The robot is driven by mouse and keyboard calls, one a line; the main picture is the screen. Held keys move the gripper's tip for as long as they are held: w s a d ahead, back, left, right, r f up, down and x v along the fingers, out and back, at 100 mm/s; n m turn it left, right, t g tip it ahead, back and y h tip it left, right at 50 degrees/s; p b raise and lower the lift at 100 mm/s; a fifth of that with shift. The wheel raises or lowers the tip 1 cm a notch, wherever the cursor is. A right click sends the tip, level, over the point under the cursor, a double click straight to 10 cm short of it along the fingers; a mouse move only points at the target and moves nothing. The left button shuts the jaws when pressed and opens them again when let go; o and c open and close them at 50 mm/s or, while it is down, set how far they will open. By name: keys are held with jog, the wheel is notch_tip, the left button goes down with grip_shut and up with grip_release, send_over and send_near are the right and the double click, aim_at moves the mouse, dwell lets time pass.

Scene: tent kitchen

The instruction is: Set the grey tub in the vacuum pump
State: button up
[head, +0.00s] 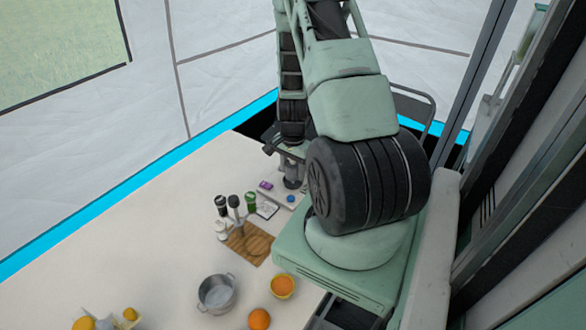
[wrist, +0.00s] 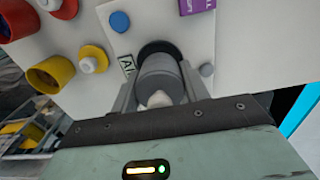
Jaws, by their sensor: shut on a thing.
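The grey tub (wrist: 158,72) is a grey cylinder in the middle of the wrist view. My gripper (wrist: 157,84) is shut on it, with one finger on each side. A pale knob or tip shows at its near end. Its far end lies at a dark round opening in the pale panel of the vacuum pump (wrist: 143,24); I cannot tell how far it is inside. In the head view my gripper (head: 291,172) is small, above the pump (head: 276,194).
Red and yellow cylinders (wrist: 50,74) stand at the left in the wrist view. In the head view a wooden board (head: 252,246), bottles (head: 236,204), a metal pot (head: 217,294) and oranges (head: 259,319) are on the table.

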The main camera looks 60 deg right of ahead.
jog(key=shift+f+b, duration=0.65)
jog(key=shift+f, duration=0.15)
dwell(0.4)
jog(key=o, duration=0.5)
jog(key=shift+r, duration=0.1)
jog(key=shift+r+p, duration=4.35)
jog(key=shift+r, duration=1.1)
